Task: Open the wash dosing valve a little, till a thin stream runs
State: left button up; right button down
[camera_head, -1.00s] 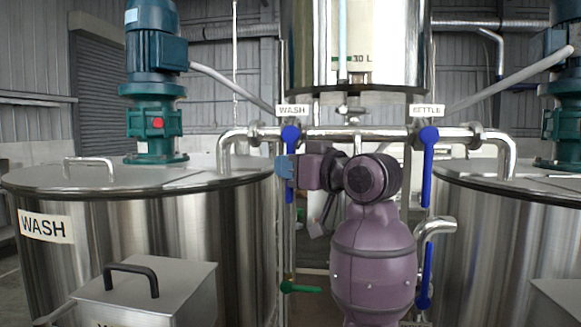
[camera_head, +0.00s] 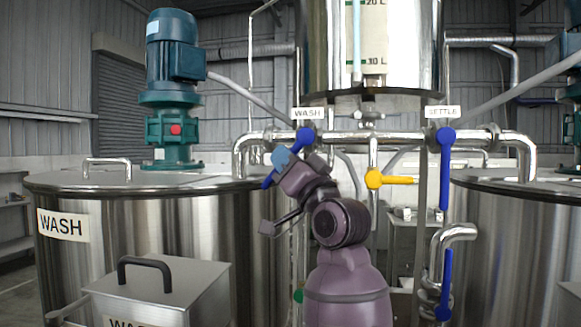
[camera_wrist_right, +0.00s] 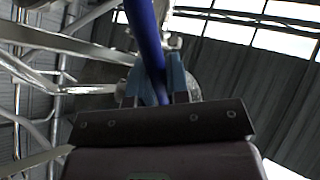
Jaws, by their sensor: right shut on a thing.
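The wash dosing valve has a blue lever (camera_head: 303,143) under the WASH label (camera_head: 308,113). The lever slants down and to the left from its pivot. My right gripper (camera_head: 278,163) is shut on the lower part of this lever; in the right wrist view the blue lever (camera_wrist_right: 146,40) runs between the blue fingers (camera_wrist_right: 164,82). The wash outlet pipe (camera_head: 240,158) bends down to the wash tank lid (camera_head: 190,180). I cannot make out a stream at its end. My left gripper is not in view.
A yellow handle (camera_head: 385,179) points right on the middle pipe. Another blue lever (camera_head: 445,285) is below. The dosing vessel (camera_head: 325,50) hangs above; a steel box (camera_head: 180,285) stands in front.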

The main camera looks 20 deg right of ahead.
jog(key=shift+w+a+r+m+t+h, duration=0.15)
jog(key=shift+m+t+h, duration=0.15)
jog(key=shift+m+t, duration=0.25)
jog(key=c, duration=1.1)
grip_release()
